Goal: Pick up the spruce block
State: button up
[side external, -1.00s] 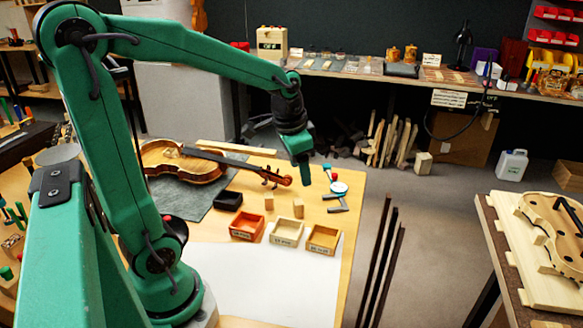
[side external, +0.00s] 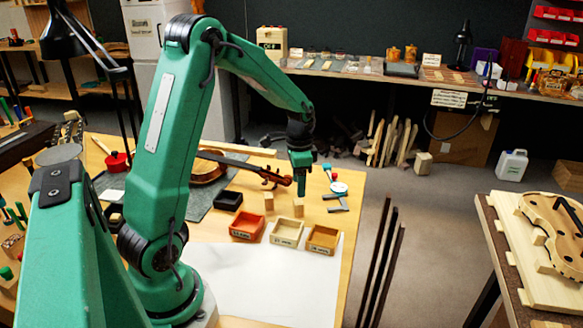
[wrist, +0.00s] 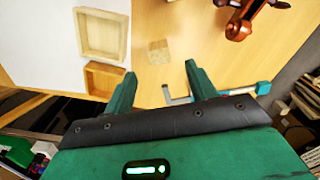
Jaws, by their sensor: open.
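I cannot tell by label which is spruce. My gripper (side external: 301,188) points down just above the right block. In the wrist view one block (wrist: 158,51), apparently the right one, lies just beyond and between my open fingers (wrist: 161,82). Nothing is between the fingers.
A red tray (side external: 246,236), a cream tray (side external: 274,240) and a brown tray (side external: 312,249) stand in front of the blocks. A violin (side external: 277,179) lies behind. A teal-and-grey tool (side external: 338,209) lies right, near the bench edge. White paper (side external: 265,290) is clear.

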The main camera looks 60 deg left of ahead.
aim_at(298, 201)
jog(key=shift+f, duration=0.1)
jog(key=shift+f, duration=1.2)
jog(key=shift+f, duration=0.1)
jog(key=shift+f, duration=2.5)
jog(key=shift+c, duration=0.3)
jog(key=c, duration=1)
